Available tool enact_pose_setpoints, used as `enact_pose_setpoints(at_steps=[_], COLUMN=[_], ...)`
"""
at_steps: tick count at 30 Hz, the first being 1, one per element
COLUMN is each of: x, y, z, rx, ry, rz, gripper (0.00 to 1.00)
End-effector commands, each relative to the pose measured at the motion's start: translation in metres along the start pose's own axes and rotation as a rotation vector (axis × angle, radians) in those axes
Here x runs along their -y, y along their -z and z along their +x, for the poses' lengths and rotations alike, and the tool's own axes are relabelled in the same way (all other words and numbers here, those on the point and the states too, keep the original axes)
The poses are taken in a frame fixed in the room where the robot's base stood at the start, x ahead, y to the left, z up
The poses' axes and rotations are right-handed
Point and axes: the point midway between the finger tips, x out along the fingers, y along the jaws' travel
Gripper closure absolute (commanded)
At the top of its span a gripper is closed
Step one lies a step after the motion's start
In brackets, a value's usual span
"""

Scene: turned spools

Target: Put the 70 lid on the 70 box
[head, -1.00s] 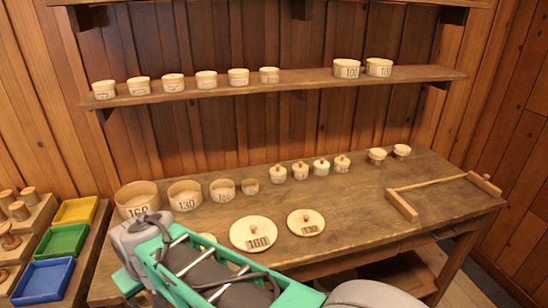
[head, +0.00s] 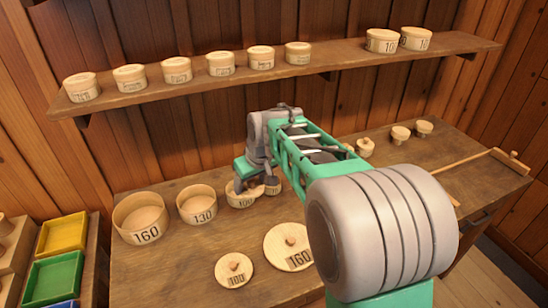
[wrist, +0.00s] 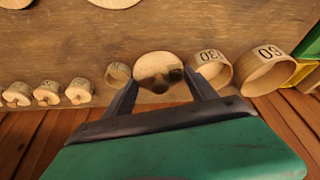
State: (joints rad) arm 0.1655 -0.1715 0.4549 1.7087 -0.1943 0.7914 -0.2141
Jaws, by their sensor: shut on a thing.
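My gripper (head: 256,184) is over the row of open boxes at the back of the table. In the wrist view its fingertips (wrist: 163,78) are shut on a pale round lid (wrist: 150,63), taken to be the 70 lid; its number is not readable. The lid looks level and covers the spot of the 100 box (head: 238,198) in that view. The small open 70 box (head: 273,187) stands just right of the 100 box, partly hidden by my gripper. It also shows in the wrist view (wrist: 117,73), left of the held lid and apart from it.
Open boxes 160 (head: 143,221) and 130 (head: 197,206) stand to the left. The 100 lid (head: 233,271) and 160 lid (head: 288,248) lie in front. Small lidded boxes (wrist: 48,93) stand beyond the 70 box. A shelf (head: 215,83) with boxes hangs above.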

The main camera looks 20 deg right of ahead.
Motion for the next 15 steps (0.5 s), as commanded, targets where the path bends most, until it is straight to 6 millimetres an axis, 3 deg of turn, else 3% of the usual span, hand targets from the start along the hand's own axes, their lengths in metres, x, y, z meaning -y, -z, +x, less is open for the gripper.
enact_pose_setpoints(at_steps=[3,9,15], x=[-0.048,-0.110,-0.128], y=[0.037,0.064,0.068], z=[0.024,0.066,0.083], rx=[0.006,-0.008,-0.019], ry=[0.041,0.095,0.112], rz=[-0.087,-0.232,-0.289], gripper=[0.72,0.72,0.72])
